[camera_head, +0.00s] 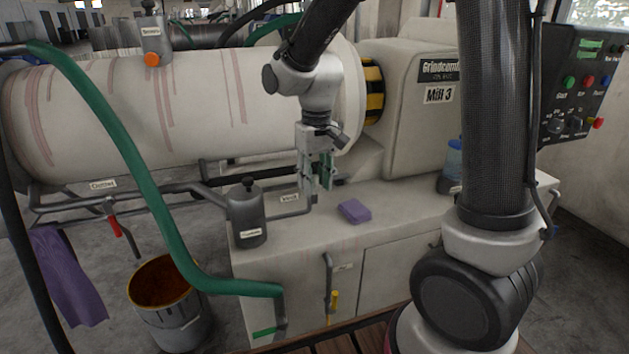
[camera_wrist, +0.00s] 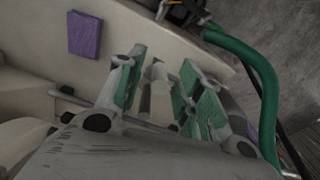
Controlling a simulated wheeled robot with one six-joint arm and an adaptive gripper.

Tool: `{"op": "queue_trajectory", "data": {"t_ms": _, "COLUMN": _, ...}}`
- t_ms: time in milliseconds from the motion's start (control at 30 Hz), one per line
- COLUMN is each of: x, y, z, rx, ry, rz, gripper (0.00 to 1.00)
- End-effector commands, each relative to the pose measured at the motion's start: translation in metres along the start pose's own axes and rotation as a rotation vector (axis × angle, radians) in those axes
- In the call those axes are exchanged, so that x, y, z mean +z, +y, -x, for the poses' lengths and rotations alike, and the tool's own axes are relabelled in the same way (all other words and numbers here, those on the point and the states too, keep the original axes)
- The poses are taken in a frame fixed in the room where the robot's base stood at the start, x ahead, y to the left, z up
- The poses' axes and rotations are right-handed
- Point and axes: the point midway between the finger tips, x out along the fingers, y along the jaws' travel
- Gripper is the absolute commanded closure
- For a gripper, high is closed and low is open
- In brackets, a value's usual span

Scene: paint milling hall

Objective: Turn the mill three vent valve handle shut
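Mill 3 (camera_head: 200,100) is a large pale drum with a housing (camera_head: 410,100) marked "Mill 3". A small label that seems to read "Vent" (camera_head: 289,198) sits on a grey pipe (camera_head: 290,214) above the bench. My gripper (camera_head: 321,180) points down at the upright end of this pipe. Its green-padded fingers are spread. In the wrist view, my gripper (camera_wrist: 160,78) has a pale, post-like part (camera_wrist: 158,88) between its fingers, with gaps visible beside it. I cannot tell whether this is the vent handle. The handle's position is hidden by the fingers.
A purple sponge-like block (camera_head: 354,210) lies on the bench (camera_head: 400,215). A dark grey canister (camera_head: 246,215) stands left of the pipe. A green hose (camera_head: 140,190) crosses the left side.

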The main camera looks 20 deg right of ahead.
Motion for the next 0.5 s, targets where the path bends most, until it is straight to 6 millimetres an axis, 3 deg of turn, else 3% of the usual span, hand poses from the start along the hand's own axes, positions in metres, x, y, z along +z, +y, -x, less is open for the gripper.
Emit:
{"op": "queue_trajectory", "data": {"t_ms": 300, "x": 0.0002, "y": 0.0, "z": -0.0049, "rx": 0.0, "ry": 0.001, "rz": 0.0, "gripper": 0.64}}
{"op": "queue_trajectory", "data": {"t_ms": 500, "x": 0.0002, "y": 0.0001, "z": -0.0047, "rx": 0.0, "ry": 0.001, "rz": 0.0, "gripper": 0.98}}
